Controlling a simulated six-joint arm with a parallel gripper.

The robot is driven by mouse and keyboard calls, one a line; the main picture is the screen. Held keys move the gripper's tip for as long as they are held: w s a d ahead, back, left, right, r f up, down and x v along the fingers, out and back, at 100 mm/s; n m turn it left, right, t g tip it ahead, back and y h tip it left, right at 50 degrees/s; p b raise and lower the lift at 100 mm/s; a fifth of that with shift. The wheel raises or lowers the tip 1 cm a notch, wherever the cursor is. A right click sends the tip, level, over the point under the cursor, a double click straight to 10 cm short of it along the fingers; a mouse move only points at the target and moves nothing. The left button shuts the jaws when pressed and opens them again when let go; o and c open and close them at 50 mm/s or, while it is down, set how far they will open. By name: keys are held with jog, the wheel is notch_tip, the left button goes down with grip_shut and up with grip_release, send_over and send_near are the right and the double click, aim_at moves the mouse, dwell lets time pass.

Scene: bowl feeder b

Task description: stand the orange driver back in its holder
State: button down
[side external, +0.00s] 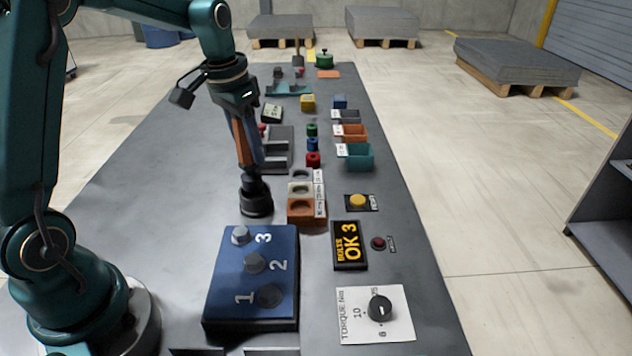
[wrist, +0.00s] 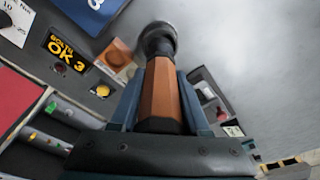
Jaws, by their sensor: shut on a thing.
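My gripper (side external: 247,150) is shut on the orange driver (side external: 238,140) and holds it nearly upright, its wide black end (side external: 256,200) pointing down. In the wrist view the driver (wrist: 162,92) lies between the two fingers (wrist: 160,100), black end far from me. The orange holder block (side external: 306,212), with a round recess in its top, stands just right of the black end; the wrist view also shows it (wrist: 117,55), its recess empty. The driver is beside the holder, not in it. I cannot tell whether the black end touches the table.
A blue bolt block (side external: 228,290) with numbered bolts is in front. A display (side external: 349,262) reads OK 3; a torque dial (side external: 379,308) is nearby. The table's left side (side external: 150,190) is clear.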

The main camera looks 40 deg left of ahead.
aim_at(252, 165)
jog(key=shift+w+f, duration=0.1)
jog(key=shift+f, duration=2)
jog(key=shift+c, duration=1.9)
grip_release()
jog(key=shift+f, duration=0.15)
